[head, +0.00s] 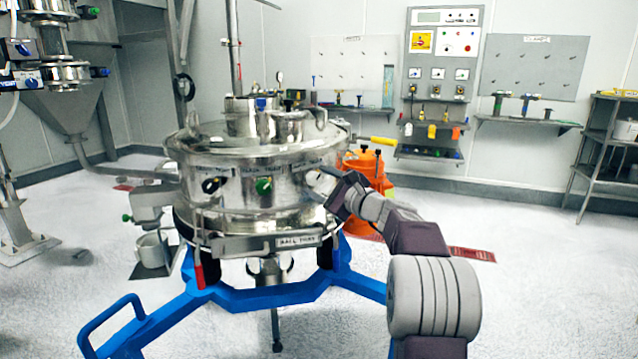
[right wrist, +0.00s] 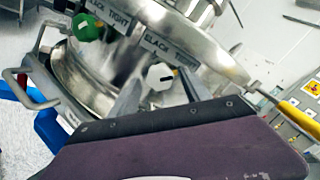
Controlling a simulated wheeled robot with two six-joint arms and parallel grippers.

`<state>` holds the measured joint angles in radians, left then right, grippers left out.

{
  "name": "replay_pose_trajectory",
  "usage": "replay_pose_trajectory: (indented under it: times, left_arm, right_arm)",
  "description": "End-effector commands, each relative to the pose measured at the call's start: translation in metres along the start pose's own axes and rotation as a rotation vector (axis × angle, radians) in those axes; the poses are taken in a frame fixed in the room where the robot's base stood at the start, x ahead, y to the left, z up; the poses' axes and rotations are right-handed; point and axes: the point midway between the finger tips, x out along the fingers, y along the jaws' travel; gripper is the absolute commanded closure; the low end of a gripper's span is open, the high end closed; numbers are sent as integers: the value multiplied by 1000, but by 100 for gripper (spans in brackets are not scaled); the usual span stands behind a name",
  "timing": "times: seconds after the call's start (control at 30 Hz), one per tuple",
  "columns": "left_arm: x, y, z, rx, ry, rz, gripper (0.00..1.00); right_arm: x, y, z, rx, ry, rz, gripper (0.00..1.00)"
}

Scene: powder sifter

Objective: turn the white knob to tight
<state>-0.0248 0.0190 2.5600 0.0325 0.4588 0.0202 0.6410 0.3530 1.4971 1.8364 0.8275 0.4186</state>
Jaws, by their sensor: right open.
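The white knob (right wrist: 159,76) sits on the steel side of the sifter drum (head: 250,192), below a label strip reading SLACK and, partly, TIGHT. A short dark mark shows on its face. My right gripper (right wrist: 160,82) is open, with one finger on each side of the knob in the right wrist view. I cannot tell whether the fingers touch it. In the head view my right gripper (head: 333,187) is at the drum's right front and largely hides the knob. My left gripper is not in view.
A green knob (head: 264,186) and a black knob (head: 211,185) sit left along the drum wall. A blue frame (head: 260,298) carries the sifter. A yellow handle (head: 383,141) and orange container (head: 369,168) stand behind my right arm.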

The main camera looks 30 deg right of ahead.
Motion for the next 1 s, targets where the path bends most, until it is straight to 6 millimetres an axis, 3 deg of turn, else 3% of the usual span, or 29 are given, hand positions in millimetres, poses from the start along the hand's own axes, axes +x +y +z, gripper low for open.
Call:
replay_pose_trajectory:
  times: [0.3,0.43,1.0]
  left_arm:
    - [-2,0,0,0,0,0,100]
    - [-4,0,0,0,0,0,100]
    - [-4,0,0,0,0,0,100]
  right_arm:
    - [-65,-1,0,0,4,-3,44]
    - [-82,-1,0,-1,3,-2,44]
    - [-87,0,0,0,0,0,44]
